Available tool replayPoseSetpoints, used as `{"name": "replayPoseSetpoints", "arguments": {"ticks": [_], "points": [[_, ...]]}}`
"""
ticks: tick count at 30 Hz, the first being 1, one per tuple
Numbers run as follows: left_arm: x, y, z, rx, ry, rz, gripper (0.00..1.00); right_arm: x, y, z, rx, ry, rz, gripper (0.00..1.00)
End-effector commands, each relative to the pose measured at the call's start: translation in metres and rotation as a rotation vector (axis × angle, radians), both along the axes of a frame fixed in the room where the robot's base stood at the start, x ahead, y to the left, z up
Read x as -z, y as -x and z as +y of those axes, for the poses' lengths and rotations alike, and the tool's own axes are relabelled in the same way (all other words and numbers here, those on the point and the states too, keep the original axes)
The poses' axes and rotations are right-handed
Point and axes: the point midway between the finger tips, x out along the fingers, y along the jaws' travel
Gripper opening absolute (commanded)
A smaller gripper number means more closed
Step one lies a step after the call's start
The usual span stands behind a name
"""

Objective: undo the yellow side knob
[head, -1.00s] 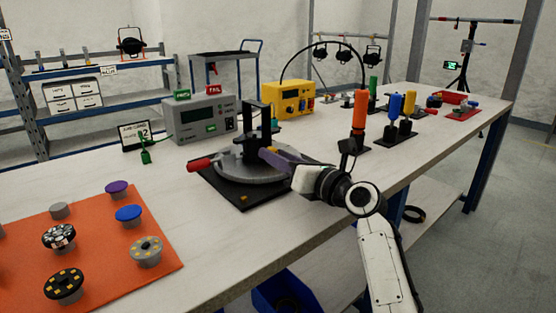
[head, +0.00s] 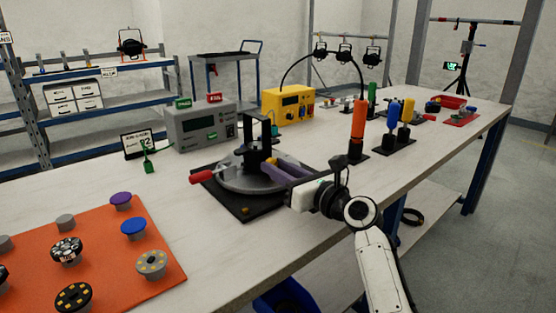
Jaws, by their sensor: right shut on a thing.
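The yellow side knob (head: 271,160) is a small yellow piece on the right side of a black upright yoke (head: 256,135). The yoke stands on a round grey turntable (head: 235,182) with a red handle (head: 202,176), over a black base plate (head: 246,211). My right gripper (head: 268,166) comes in from the right with purple fingers. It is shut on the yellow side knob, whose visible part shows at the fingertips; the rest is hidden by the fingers. My left gripper is not in view.
A grey meter box (head: 200,128) and a yellow box (head: 288,107) stand behind the turntable. An orange-handled tool (head: 358,117) stands upright to the right, behind my right wrist. An orange mat (head: 110,235) with several knobs lies at front left. The table between mat and turntable is clear.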

Motion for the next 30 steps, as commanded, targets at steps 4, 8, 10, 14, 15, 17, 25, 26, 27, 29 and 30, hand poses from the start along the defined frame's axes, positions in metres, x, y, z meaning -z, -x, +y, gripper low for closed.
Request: {"name": "replayPoseSetpoints", "arguments": {"ticks": [4, 8, 10, 14, 15, 17, 25, 26, 27, 29, 30], "points": [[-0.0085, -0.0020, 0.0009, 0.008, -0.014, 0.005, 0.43, -0.0018, 0.0002, -0.0001, -0.001, 0.090, -0.062, 0.01], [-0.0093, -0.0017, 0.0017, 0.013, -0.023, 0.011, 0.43, -0.0014, 0.0000, -0.0004, 0.000, 0.161, -0.115, 0.01], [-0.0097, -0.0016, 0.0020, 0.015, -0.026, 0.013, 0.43, -0.0010, -0.0001, -0.0004, 0.000, 0.195, -0.141, 0.01], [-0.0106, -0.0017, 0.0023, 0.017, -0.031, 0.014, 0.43, -0.0002, 0.0000, -0.0002, -0.001, 0.245, -0.177, 0.01], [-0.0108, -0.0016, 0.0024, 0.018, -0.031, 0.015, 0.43, 0.0000, 0.0000, -0.0001, -0.001, 0.257, -0.187, 0.01], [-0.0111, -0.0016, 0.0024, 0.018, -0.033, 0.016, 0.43, 0.0003, 0.0000, 0.0000, -0.001, 0.272, -0.197, 0.01], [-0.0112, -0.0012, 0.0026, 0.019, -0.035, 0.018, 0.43, 0.0011, 0.0000, 0.0002, -0.001, 0.302, -0.219, 0.01], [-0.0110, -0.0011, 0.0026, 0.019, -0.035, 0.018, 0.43, 0.0011, 0.0000, 0.0002, -0.001, 0.303, -0.220, 0.01], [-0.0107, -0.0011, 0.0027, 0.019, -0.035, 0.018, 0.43, 0.0011, 0.0000, 0.0002, -0.001, 0.303, -0.220, 0.01], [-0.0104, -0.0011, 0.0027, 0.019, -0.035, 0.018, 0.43, 0.0012, 0.0000, 0.0002, -0.001, 0.303, -0.220, 0.01], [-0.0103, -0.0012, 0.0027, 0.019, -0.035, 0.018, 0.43, 0.0012, 0.0000, 0.0002, -0.001, 0.303, -0.220, 0.01]]}}
